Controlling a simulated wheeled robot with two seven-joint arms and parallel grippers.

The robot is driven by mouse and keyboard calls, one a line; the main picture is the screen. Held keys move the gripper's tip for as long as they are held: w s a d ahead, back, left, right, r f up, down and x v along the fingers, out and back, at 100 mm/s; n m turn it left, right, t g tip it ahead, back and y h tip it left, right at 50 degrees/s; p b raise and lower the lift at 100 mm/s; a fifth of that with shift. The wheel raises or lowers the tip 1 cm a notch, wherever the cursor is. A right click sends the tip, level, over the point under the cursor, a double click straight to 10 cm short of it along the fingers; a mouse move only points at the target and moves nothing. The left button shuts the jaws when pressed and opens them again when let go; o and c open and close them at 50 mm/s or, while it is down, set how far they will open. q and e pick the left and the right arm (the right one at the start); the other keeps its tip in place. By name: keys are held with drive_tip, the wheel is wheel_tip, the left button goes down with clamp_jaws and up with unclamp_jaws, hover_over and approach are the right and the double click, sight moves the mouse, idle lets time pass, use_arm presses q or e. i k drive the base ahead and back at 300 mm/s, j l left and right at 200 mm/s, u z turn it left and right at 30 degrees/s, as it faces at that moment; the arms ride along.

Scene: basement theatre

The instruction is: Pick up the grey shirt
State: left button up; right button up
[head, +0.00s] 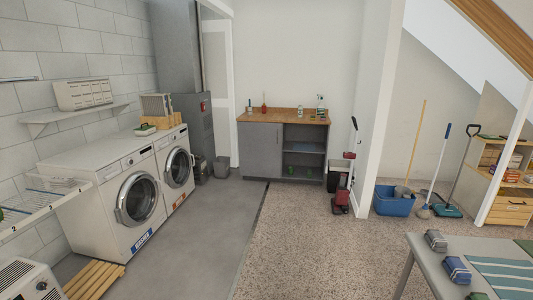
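A small folded grey cloth bundle (436,240) lies on the table (427,265) at the lower right of the head view, near its far left corner. It may be the grey shirt, but it is too small to be sure. A folded blue bundle (456,269) lies nearer to me on the same table. A third darker bundle (478,296) is cut off by the bottom edge. Neither of my grippers is in view.
A striped teal cloth (505,275) lies right of the bundles. Two washing machines (130,200) and a wall rack (35,205) stand left; a wooden slatted piece (93,281) is on the floor. A blue bucket (394,201) stands behind the table. The middle floor (300,250) is clear.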

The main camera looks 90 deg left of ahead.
sight(60, 182)
drive_tip(key=u, duration=4.35)
drive_tip(key=i+l+z, duration=0.35)
drive_tip(key=i, duration=0.15)
drive_tip(key=i+l+z, duration=0.3)
drive_tip(key=i, duration=0.2)
drive_tip(key=i+z, duration=0.35)
drive_tip(key=i, duration=0.15)
